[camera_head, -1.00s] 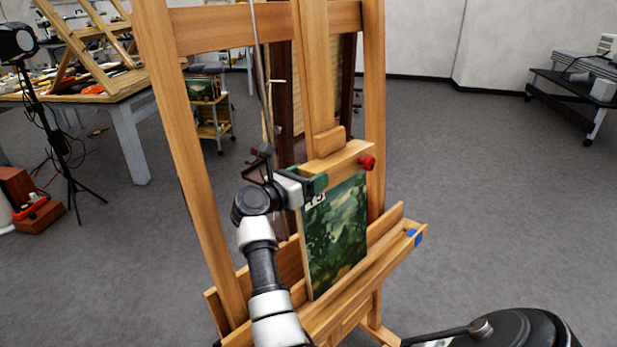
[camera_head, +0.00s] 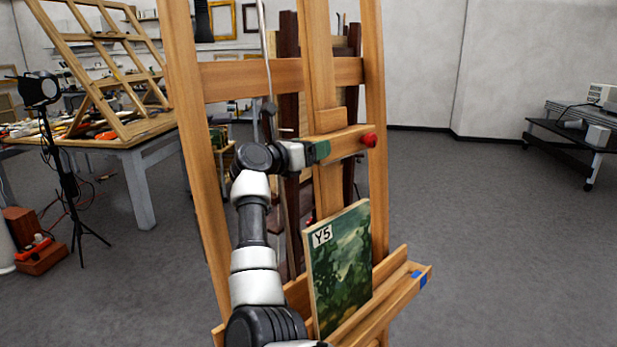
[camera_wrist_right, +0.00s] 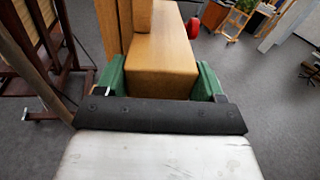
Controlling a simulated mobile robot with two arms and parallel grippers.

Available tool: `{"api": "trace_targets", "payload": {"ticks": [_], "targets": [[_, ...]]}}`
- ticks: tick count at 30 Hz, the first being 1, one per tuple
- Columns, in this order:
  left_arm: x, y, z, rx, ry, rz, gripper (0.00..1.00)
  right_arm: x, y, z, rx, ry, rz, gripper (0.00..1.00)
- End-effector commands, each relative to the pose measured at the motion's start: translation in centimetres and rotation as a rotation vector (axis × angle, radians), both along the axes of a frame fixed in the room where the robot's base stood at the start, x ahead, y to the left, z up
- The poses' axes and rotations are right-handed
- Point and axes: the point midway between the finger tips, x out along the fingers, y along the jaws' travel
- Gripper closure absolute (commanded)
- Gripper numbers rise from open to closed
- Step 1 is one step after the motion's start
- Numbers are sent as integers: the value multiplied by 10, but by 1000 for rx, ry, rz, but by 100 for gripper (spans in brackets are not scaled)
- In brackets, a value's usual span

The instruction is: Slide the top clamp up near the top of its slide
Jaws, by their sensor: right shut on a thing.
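The top clamp (camera_head: 345,141) is a wooden block with a red knob (camera_head: 369,140) at its right end, on the easel's central slide (camera_head: 318,60). It is raised clear above the painting. My right gripper (camera_head: 318,151), with green fingers, is shut on the clamp's left end. The right wrist view shows the green fingers on both sides of the wooden clamp (camera_wrist_right: 162,68). The painting (camera_head: 340,265), a green landscape with a "Y5" label, leans on the easel's lower ledge (camera_head: 395,300). More slide shows above the clamp. My left gripper is not in view.
The easel's left upright (camera_head: 195,150) stands just left of my forearm, and a crossbar (camera_head: 250,78) spans above. A workbench (camera_head: 130,150) and a lamp on a stand (camera_head: 40,90) are at left. Open floor (camera_head: 480,230) lies at right.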

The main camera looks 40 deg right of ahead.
Motion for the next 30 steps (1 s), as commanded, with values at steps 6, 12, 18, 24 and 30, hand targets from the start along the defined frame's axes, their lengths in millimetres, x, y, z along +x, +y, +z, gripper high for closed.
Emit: {"api": "trace_targets", "payload": {"ticks": [6, 12, 18, 24, 30], "targets": [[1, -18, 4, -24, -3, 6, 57, 3, -1, 27, -7, -2, 1, 74], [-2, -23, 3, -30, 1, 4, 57, 3, -1, 30, -6, -2, 1, 74], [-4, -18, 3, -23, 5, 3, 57, 3, -1, 30, -6, -3, 2, 74], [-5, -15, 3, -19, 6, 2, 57, 4, 0, 28, -3, -2, 1, 6], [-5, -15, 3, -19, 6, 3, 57, 4, 0, 27, -1, -2, 2, 6]]}}
